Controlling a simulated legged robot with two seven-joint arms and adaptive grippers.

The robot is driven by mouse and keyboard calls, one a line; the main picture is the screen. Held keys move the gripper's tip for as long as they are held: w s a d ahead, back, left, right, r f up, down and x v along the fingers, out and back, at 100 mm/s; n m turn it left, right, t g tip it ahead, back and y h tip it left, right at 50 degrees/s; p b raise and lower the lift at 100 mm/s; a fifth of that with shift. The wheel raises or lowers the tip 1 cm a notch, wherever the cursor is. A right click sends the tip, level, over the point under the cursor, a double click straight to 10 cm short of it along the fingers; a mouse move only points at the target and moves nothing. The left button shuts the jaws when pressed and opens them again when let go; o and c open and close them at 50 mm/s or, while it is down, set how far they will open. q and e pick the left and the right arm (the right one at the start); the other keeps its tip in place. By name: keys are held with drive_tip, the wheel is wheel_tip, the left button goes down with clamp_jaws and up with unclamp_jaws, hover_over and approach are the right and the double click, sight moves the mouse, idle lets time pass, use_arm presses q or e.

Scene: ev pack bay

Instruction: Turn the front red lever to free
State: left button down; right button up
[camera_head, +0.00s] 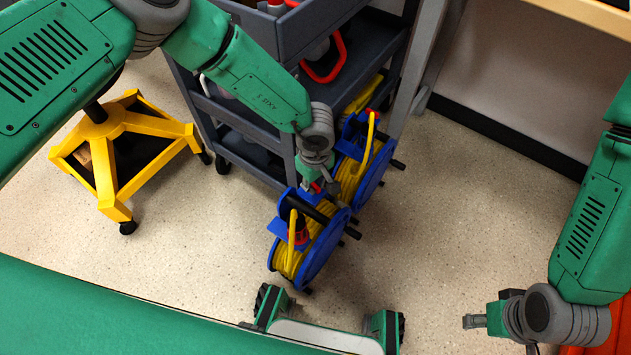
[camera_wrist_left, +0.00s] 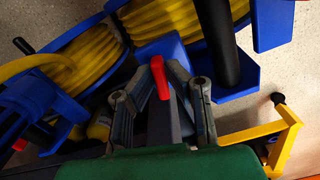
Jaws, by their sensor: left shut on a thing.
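The front cable reel (camera_head: 318,262) is blue with wound yellow cable and stands on the floor beside the cart. A second blue reel (camera_head: 372,172) stands just behind it. My left gripper (camera_head: 318,178) reaches down at the front reel's top, near its dark handle. In the left wrist view, a small red lever (camera_wrist_left: 158,78) on a blue block (camera_wrist_left: 165,50) sits between the fingertips of my left gripper (camera_wrist_left: 158,72), which is shut on it. The lever is mostly hidden in the head view. My right gripper (camera_head: 474,321) is apart at the lower right; its jaws are too small to read.
A grey cart (camera_head: 285,40) stands close behind my left forearm. A yellow wheeled stand (camera_head: 120,165) is at the left. A wooden-topped bench (camera_head: 590,12) is at the upper right. The speckled floor (camera_head: 450,220) right of the reels is clear.

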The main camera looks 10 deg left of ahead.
use_arm(q)
drive_tip(key=m, duration=0.3)
drive_tip(key=shift+w+m, duration=0.1)
drive_tip(key=shift+m, duration=0.3)
drive_tip(key=m, duration=0.3)
drive_tip(key=shift+a+m, duration=0.15)
drive_tip(key=shift+m, duration=0.15)
drive_tip(key=m, duration=0.4)
drive_tip(key=shift+a+m, duration=0.1)
drive_tip(key=shift+m, duration=1.8)
drive_tip(key=shift+r, duration=0.1)
drive_tip(key=c, duration=1.6)
unclamp_jaws()
